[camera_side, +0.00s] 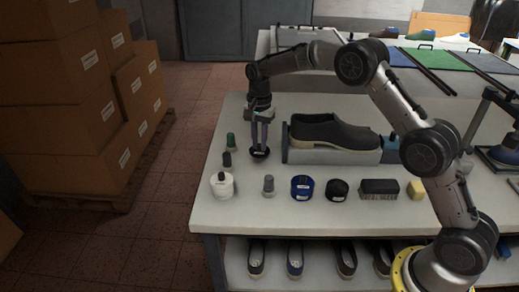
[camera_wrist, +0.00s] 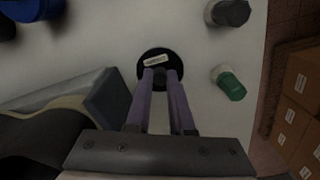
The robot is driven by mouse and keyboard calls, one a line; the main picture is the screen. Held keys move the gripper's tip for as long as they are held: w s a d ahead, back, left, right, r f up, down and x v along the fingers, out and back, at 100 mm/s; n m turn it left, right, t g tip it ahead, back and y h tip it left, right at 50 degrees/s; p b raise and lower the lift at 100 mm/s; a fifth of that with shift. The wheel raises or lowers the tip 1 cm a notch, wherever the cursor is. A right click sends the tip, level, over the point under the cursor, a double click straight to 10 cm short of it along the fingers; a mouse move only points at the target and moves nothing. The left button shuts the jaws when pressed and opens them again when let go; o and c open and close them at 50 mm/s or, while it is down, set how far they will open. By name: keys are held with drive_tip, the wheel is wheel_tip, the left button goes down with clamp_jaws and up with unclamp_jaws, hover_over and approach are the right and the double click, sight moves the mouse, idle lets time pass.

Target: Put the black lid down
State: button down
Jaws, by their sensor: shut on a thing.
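The black lid (camera_side: 260,153) is a small round dark disc with a white label and a knob in the middle. It also shows in the wrist view (camera_wrist: 148,68), level or nearly so. My gripper (camera_side: 259,146) points straight down at the left part of the table. Its two purple-grey fingers (camera_wrist: 161,74) are shut on the lid's knob. The lid is at or just above the white tabletop (camera_side: 215,215); I cannot tell whether it touches.
A dark shoe (camera_side: 335,132) on its stand is right of the lid. A green-capped bottle (camera_side: 231,142), a dark-capped bottle (camera_side: 227,160) and a white jar (camera_side: 222,188) stand left. In front are a grey-capped bottle (camera_side: 268,186), blue tin (camera_side: 302,188), black tin (camera_side: 337,190) and brush (camera_side: 379,189).

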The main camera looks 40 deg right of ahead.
drive_tip(key=shift+f, duration=1.5)
drive_tip(key=shift+f, duration=0.15)
drive_tip(key=c, duration=0.8)
unclamp_jaws()
